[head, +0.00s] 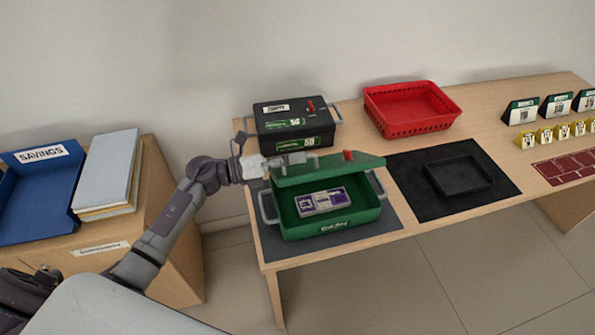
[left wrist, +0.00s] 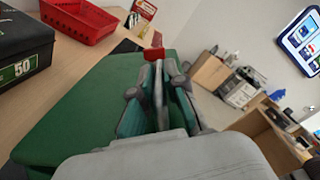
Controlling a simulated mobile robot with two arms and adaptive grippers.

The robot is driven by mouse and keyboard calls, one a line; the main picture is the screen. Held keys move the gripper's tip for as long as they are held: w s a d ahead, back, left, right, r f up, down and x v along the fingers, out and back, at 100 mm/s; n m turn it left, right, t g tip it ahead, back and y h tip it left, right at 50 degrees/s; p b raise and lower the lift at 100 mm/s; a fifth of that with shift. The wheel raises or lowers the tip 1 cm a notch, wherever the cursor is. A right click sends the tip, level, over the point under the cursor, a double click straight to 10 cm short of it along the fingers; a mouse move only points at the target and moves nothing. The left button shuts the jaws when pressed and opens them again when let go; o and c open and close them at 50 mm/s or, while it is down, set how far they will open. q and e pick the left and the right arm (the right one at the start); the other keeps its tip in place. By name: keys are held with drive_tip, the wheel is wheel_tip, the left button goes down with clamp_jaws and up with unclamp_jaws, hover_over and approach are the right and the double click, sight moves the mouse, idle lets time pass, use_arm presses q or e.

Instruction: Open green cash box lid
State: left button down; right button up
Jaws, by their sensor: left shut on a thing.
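The green cash box (head: 330,221) sits on a dark mat at the table's left end, with "CASH" on its front. Its green lid (head: 345,171) is raised and tilted above the box, with a red knob on top. A purple-and-white bundle (head: 320,201) shows inside. My left gripper (head: 278,163) is at the lid's left part, shut on it; the exact part between the fingers is hard to tell. In the left wrist view the lid (left wrist: 85,105) lies beside the fingers (left wrist: 158,90), with the red knob (left wrist: 154,54) beyond. My right gripper is not in view.
A black box (head: 293,125) stands just behind the cash box. A red basket (head: 410,108) is at the back. A black tray (head: 458,175) lies on a black mat to the right. A blue tray (head: 38,195) and binders (head: 107,170) are on a left cabinet.

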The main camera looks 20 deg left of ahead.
use_arm(q)
drive_tip(key=w+a+r+n+b, duration=0.2)
drive_tip(key=w+a+n+b, duration=0.2)
drive_tip(key=w+a+n, duration=0.3)
drive_tip(key=shift+w+a+n+b, duration=0.4)
drive_tip(key=shift+w+n, duration=1)
drive_tip(key=shift+w, duration=0.85)
drive_tip(key=c, duration=1.2)
unclamp_jaws()
drive_tip(key=v, duration=1.2)
